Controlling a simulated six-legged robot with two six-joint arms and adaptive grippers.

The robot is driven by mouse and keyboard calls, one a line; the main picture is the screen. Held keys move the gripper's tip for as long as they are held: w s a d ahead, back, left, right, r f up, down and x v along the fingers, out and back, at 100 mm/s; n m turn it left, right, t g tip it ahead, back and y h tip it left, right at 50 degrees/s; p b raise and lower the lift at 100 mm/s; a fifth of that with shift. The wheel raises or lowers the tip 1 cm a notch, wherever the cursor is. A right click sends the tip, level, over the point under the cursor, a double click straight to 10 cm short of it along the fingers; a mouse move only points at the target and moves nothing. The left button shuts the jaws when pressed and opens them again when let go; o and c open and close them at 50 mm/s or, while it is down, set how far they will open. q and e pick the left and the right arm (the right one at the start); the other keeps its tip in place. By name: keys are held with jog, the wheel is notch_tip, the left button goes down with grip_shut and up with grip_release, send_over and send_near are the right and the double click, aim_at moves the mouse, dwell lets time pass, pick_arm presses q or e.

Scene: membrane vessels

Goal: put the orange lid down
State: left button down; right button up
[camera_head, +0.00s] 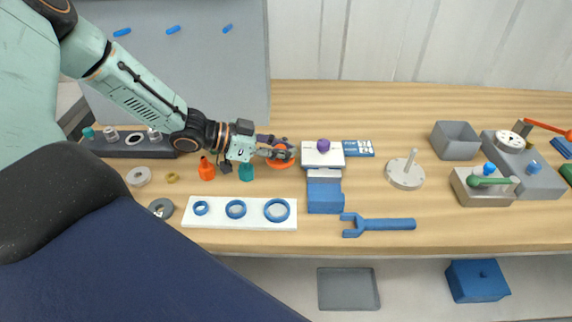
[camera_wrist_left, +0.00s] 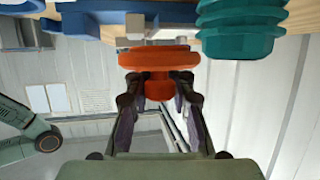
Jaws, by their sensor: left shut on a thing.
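The orange lid (camera_head: 282,163) is at the middle of the table, left of the white block with a purple knob. My left gripper (camera_head: 275,153) reaches it from the left, low over the wood. In the left wrist view the two fingers (camera_wrist_left: 157,90) are shut on the knob of the orange lid (camera_wrist_left: 158,58), and its wide disc lies beyond the fingertips. I cannot tell whether the lid touches the table. My right gripper is not in view.
A teal threaded part (camera_head: 246,172) and an orange bottle-shaped part (camera_head: 206,170) stand close by the left gripper. The white block (camera_head: 318,158), blue block (camera_head: 325,197) and white board with blue rings (camera_head: 250,224) are nearby. Wood right of the blue wrench (camera_head: 385,225) is clear.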

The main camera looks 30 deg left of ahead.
aim_at(286, 162)
pick_arm(q)
jog(key=shift+s+d+f, duration=0.1)
jog(key=shift+d+f, duration=0.05)
jog(key=shift+f, duration=0.35)
jog(key=shift+s+f+b, duration=0.25)
jog(key=shift+f+b, duration=0.7)
jog(key=shift+w+f, duration=0.1)
jog(key=shift+f, duration=0.15)
jog(key=shift+w+a, duration=0.2)
jog(key=shift+w, duration=0.05)
jog(key=shift+s+d+f, duration=0.1)
jog(key=shift+s+d, duration=0.1)
jog(key=shift+s, duration=0.05)
jog(key=shift+a+f, duration=0.1)
jog(key=shift+f, duration=0.3)
jog(key=c, duration=1.7)
grip_release()
jog(key=shift+s, duration=0.15)
jog(key=o, duration=0.5)
jog(key=shift+f, duration=0.1)
jog(key=shift+o, duration=0.3)
